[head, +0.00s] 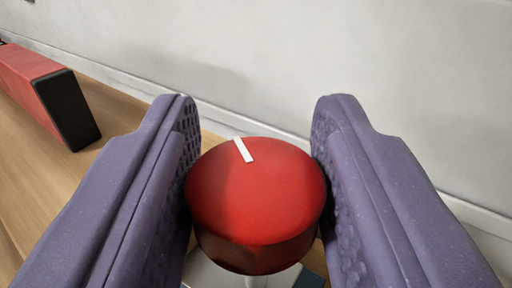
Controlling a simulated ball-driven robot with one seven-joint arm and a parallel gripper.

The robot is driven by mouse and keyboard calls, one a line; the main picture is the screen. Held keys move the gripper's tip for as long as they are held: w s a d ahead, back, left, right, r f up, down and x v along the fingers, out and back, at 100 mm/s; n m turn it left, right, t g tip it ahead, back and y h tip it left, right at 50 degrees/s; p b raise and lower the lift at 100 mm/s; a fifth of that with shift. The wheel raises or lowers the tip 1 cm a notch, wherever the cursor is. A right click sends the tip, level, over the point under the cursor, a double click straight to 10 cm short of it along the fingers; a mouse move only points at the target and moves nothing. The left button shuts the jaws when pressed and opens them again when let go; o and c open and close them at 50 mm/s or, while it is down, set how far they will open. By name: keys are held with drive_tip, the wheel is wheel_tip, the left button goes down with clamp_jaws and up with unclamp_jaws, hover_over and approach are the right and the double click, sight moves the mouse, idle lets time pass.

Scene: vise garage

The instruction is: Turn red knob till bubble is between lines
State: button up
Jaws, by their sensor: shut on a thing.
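The red knob (256,205) is a round red disc with a short white line (243,150) near the far edge of its top, pointing up and slightly left. It sits on a thin pale stem. My gripper (256,165) has two purple, studded fingers, one on each side of the knob. They are shut on its left and right sides. No bubble, vial or level lines show in this view. What lies below the knob is mostly hidden by the knob and fingers.
A red and black box-shaped object (45,90) lies on the wooden surface (110,95) at the far left. A pale wall (270,65) with a white skirting strip rises behind the knob. A pale plate and a dark teal piece partly show beneath the knob.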

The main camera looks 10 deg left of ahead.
drive_tip(key=n+g+y, duration=0.1)
drive_tip(key=n+y, duration=0.1)
drive_tip(key=y, duration=0.1)
drive_tip(key=n+g+y, duration=0.1)
drive_tip(key=n+y, duration=0.1)
drive_tip(key=y, duration=0.2)
drive_tip(key=shift+n+g+p, duration=0.3)
drive_tip(key=shift+n+p, duration=0.05)
drive_tip(key=shift+n, duration=0.05)
drive_tip(key=shift+n+g+y, duration=1.1)
drive_tip(key=shift+n+y, duration=0.1)
drive_tip(key=shift+y, duration=0.3)
drive_tip(key=o, duration=1)
drive_tip(key=shift+c, duration=0.2)
drive_tip(key=p+v, duration=0.1)
drive_tip(key=v, duration=0.6)
drive_tip(key=shift+s+d, duration=0.2)
drive_tip(key=shift+d, duration=0.15)
